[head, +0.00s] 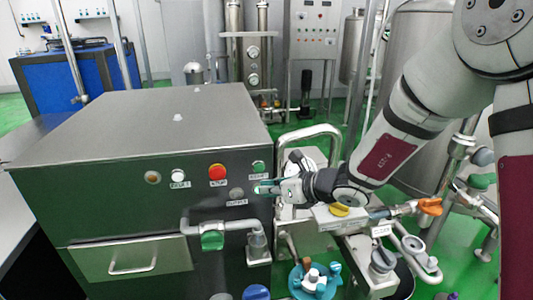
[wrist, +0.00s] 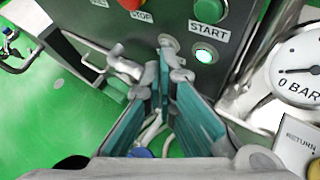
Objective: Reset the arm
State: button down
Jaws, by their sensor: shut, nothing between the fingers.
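My gripper (head: 260,188) is in front of the right end of the grey machine's button panel, with its teal fingers pointing left. In the wrist view the fingertips of my gripper (wrist: 168,48) are together with nothing between them. They are close to the panel, and I cannot tell whether they touch it. My arm (head: 395,135) reaches in from the upper right.
The grey machine (head: 130,115) carries a red STOP button (head: 217,173) and a green START button (head: 259,167). A lit green lamp (wrist: 205,53) is below START. Pipes with an orange valve handle (head: 430,206) and a pressure gauge (wrist: 298,70) stand close on the right.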

jog(key=s+d+r+n+g+h+p, duration=0.1)
jog(key=s+d+r+n+g, duration=0.1)
jog(key=s+r+n, duration=0.6)
jog(key=s+d+r+n+g+p, duration=0.2)
jog(key=s+r+n, duration=0.45)
jog(key=s, duration=0.35)
jog(key=s+d+r+n+t+h+p, duration=0.1)
jog(key=s+d+r+n+h+p, duration=0.1)
jog(key=s+d+n+h, duration=0.7)
jog(key=s+d+r+n, duration=0.1)
jog(key=s+d+n, duration=0.2)
jog(key=s+d, duration=0.5)
jog(key=shift+s+d+n, duration=0.2)
jog(key=shift+d+n, duration=0.15)
jog(key=shift+d, duration=0.95)
